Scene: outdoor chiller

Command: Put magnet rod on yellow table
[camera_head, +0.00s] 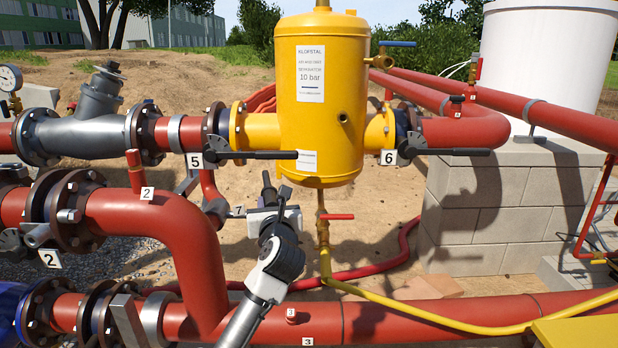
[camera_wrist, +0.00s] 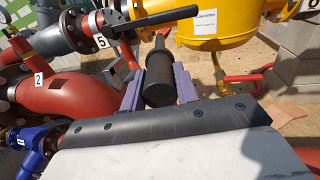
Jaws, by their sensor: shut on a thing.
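The magnet rod is a black cylinder (camera_wrist: 158,80) between the two purple fingers of my gripper (camera_wrist: 158,88) in the wrist view. My gripper is shut on it. In the head view my gripper (camera_head: 273,214) is below and left of the yellow separator tank, and the dark upper part of the rod (camera_head: 267,184) sticks up from it, close to the tank's lower left side. The yellow table (camera_head: 582,335) shows only as a corner at the bottom right of the head view, well apart from my gripper.
The yellow separator tank (camera_head: 322,110) stands above, with black valve handles at both sides. A small red-handled valve (camera_head: 337,217) and yellow hose (camera_head: 400,315) hang below it. Red pipes (camera_head: 165,230) run left and along the bottom. A block wall (camera_head: 500,215) stands at right.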

